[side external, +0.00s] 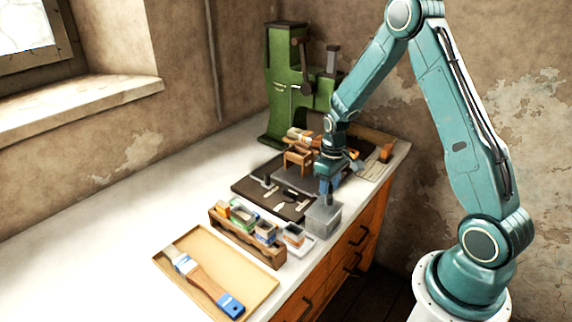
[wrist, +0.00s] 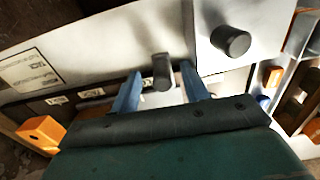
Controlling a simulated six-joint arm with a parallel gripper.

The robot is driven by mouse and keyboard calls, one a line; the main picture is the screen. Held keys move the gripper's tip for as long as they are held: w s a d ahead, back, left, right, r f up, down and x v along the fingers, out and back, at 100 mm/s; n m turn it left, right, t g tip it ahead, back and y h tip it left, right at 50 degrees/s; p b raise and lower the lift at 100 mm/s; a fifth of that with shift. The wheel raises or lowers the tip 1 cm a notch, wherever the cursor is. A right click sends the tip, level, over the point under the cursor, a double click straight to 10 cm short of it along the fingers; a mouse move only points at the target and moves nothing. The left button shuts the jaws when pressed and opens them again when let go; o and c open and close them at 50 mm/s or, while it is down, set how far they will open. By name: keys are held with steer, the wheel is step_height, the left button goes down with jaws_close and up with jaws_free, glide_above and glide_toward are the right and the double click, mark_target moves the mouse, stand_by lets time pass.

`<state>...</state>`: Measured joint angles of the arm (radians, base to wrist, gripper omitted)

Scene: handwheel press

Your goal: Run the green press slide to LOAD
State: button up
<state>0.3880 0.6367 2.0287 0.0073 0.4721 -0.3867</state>
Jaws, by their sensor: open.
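The green press (side external: 290,90) stands upright at the back of the bench, with a dark round wheel hub and lever on its front. My gripper (side external: 327,192) points down, just above a grey box (side external: 323,218) at the bench's front edge. In the wrist view my gripper (wrist: 160,72) is open, with its two blue fingers apart. A dark knob (wrist: 162,71) on a pale panel (wrist: 100,50) shows between the fingers; I cannot tell whether they touch it. A second dark knob (wrist: 231,41) stands to the right. Small labels (wrist: 30,70) are too blurred to read.
A wooden rack (side external: 246,238) with small boxes stands left of the grey box. A tan tray (side external: 180,282) holds a brush (side external: 205,284). A dark mat (side external: 244,187) with small tools lies behind. A yellow block (wrist: 41,131) is at the wrist view's left. The bench's left side is clear.

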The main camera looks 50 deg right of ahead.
steer(key=shift+o, duration=1.1)
steer(key=shift+s+a+r, duration=0.1)
steer(key=shift+a+r, duration=0.1)
steer(key=shift+r, duration=0.45)
steer(key=shift+a+r, duration=0.15)
steer(key=shift+r, duration=0.45)
steer(key=shift+d+r, duration=0.15)
steer(key=shift+r, duration=2.2)
steer(key=shift+r, duration=0.25)
steer(key=s+a+r+t, duration=0.1)
steer(key=s+a+r, duration=0.35)
steer(key=r, duration=0.25)
steer(key=s+a+r+t, duration=0.25)
steer(key=a+r, duration=0.25)
steer(key=r, duration=0.3)
steer(key=s+a+r+t, duration=0.1)
steer(key=s+a+r, duration=0.1)
steer(key=s, duration=0.4)
steer(key=s+a+r+t, duration=0.1)
steer(key=s+a+r, duration=0.1)
steer(key=s+a, duration=0.2)
steer(key=s, duration=0.3)
steer(key=shift+r, duration=0.25)
